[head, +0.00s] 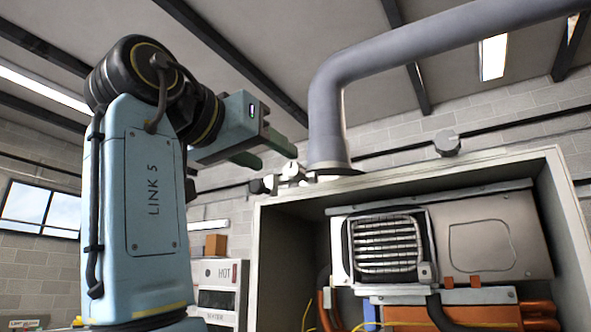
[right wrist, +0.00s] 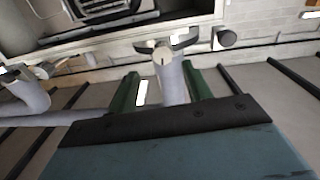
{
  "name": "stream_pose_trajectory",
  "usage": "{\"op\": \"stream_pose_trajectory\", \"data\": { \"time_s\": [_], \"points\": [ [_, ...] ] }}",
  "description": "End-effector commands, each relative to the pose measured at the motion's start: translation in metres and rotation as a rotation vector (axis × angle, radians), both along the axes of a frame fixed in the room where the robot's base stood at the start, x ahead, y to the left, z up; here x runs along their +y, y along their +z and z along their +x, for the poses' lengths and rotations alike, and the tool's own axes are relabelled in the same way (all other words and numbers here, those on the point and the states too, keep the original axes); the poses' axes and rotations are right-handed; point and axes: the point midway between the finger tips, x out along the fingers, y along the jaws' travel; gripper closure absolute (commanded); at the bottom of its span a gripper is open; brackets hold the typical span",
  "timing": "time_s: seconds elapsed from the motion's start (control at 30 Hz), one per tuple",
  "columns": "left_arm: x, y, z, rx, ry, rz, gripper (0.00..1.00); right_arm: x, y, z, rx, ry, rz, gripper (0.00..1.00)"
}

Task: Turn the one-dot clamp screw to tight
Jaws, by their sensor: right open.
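My right gripper (head: 276,150) is raised above the top left of the heater cabinet, its two green fingers apart and nothing visible between them. Just below the fingertips is a cluster of small white and dark fittings (head: 290,172), at the foot of the grey flue pipe (head: 326,115). A second fitting (right wrist: 12,75) is at the left. I cannot make out dots. My left gripper is not in view.
The open cabinet (head: 420,176) holds a metal heater unit (head: 492,240) and copper pipes (head: 450,315). A grey round cap (head: 447,143) stands over its top edge. The flue bends right overhead.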

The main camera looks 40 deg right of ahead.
Motion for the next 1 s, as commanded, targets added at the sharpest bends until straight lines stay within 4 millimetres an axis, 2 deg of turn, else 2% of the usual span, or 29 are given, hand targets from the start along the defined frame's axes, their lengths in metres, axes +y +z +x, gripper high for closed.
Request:
{"op": "stream_pose_trajectory", "data": {
  "time_s": [0.03, 0.2, 0.4, 0.6, 0.83, 0.87, 1.0],
  "points": [
    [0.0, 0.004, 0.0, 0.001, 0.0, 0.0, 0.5, -0.012, 0.0, 0.005, 0.004, 0.0, 0.004, 0.51],
    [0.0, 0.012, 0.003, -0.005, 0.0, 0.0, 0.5, -0.045, 0.001, 0.017, 0.003, -0.001, 0.002, 0.51],
    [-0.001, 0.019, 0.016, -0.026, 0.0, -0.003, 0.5, -0.072, 0.001, 0.027, 0.003, -0.002, 0.0, 0.51],
    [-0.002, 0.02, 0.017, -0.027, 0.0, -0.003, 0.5, -0.082, 0.0, 0.031, 0.002, 0.0, -0.002, 0.51],
    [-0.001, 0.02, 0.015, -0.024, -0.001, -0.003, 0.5, -0.083, 0.0, 0.031, 0.002, 0.0, -0.002, 0.51],
    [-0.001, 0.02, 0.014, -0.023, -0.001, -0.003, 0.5, -0.083, 0.0, 0.031, 0.002, 0.0, -0.002, 0.52],
    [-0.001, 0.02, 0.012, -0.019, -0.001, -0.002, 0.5, -0.083, 0.0, 0.031, 0.002, 0.0, -0.002, 0.7]
  ]
}}
